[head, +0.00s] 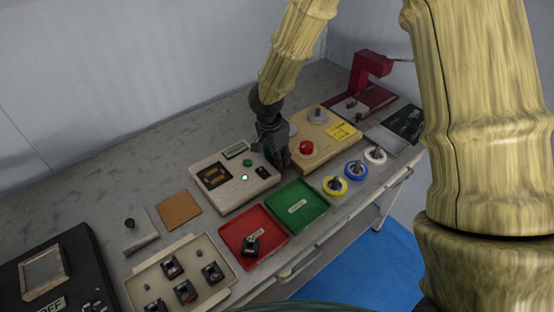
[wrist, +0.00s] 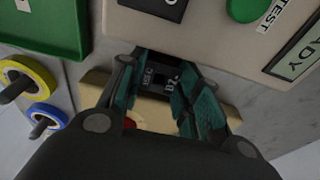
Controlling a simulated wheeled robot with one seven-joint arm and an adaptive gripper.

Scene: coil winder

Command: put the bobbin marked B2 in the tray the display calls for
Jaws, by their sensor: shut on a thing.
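My gripper (head: 274,150) is above the right end of the tester box, beside the wooden base. In the wrist view my gripper (wrist: 160,95) is shut on a dark bobbin (wrist: 158,80) with white lettering between the fingers; its mark is too small to read surely. The green tray (head: 318,222) holds only a label. The red tray (head: 228,228) holds one dark bobbin (head: 251,245).
A beige tray (head: 135,285) with several bobbins stands at the front left. The wooden base (head: 318,160) carries a red button (head: 306,147). Yellow, blue and white spools (head: 335,186) line the front edge. A red winder (head: 366,72) stands at the back right.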

